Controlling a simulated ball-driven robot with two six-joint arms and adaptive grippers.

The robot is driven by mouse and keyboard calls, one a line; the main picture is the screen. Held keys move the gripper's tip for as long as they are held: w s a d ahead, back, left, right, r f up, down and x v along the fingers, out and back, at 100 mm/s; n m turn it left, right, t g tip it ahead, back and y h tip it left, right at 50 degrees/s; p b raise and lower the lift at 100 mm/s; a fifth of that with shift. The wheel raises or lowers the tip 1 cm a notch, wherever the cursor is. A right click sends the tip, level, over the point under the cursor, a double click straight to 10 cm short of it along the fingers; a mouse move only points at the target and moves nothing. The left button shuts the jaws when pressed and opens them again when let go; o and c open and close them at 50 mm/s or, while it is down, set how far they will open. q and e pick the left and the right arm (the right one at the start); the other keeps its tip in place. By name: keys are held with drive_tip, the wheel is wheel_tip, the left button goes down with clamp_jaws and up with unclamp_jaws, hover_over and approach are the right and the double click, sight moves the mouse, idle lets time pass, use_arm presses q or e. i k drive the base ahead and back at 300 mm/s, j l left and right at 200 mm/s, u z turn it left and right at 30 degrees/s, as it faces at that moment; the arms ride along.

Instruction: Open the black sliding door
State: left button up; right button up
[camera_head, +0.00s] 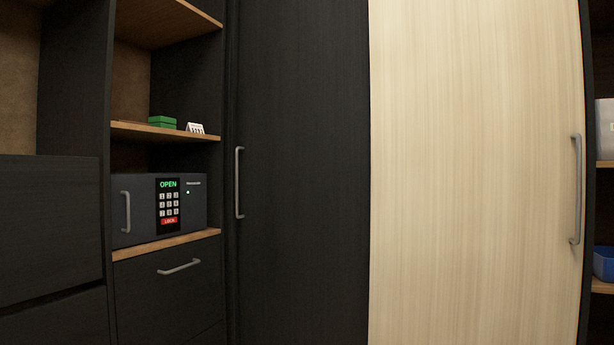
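The black sliding door (303,190) stands upright in the middle of the head view. It has a grey vertical bar handle (239,182) near its left edge. Its right edge meets a pale wood door (470,130), and its left edge is at the black shelf unit. No opening shows at its left edge. Neither of my grippers is in the head view.
The pale door has its own handle (576,190) at its right edge. A drawer handle (179,267) sticks out below. A blue bin (603,263) sits far right.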

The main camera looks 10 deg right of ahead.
sight(303, 151)
drive_tip(key=i+j+u, duration=0.1)
drive_tip(key=i, duration=0.45)
drive_tip(key=i+j, duration=0.2)
drive_tip(key=i, duration=0.3)
drive_tip(key=u, duration=0.05)
